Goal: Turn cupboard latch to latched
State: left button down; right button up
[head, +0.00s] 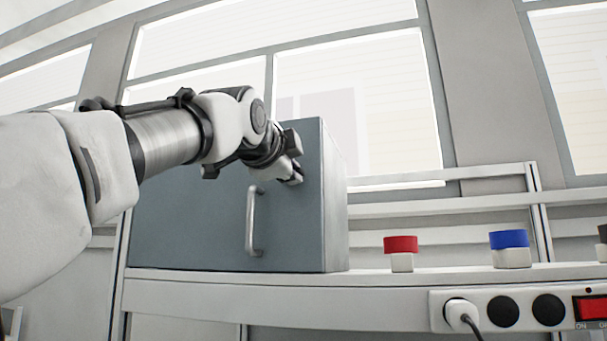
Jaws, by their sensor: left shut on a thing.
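The cupboard (190,235) is a box with a blue-grey front door and pale side, standing on a shelf. A silver vertical handle (253,222) is on the door. My left gripper (297,176) is at the upper right of the door, above and right of the handle. It is shut on the latch, of which only a small dark part shows at the fingertips. The gripper hides most of the latch, so I cannot tell its angle. The door looks flush with the cupboard. My right gripper is not in view.
A jar with a red lid (401,245) and one with a blue lid (509,240) stand on the shelf to the right. A power strip (470,296) with a white plug runs along the shelf's front edge. Windows fill the back.

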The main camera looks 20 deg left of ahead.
pick_arm(q)
jog(key=shift+r+m, duration=0.2)
jog(key=shift+m, duration=1)
jog(key=c, duration=1.3)
grip_release()
jog(key=shift+o, duration=0.5)
jog(key=shift+w+a+f, duration=0.2)
jog(key=shift+w+f, duration=0.05)
jog(key=shift+w, duration=0.2)
jog(key=shift+s+d, duration=0.1)
jog(key=shift+s, duration=0.1)
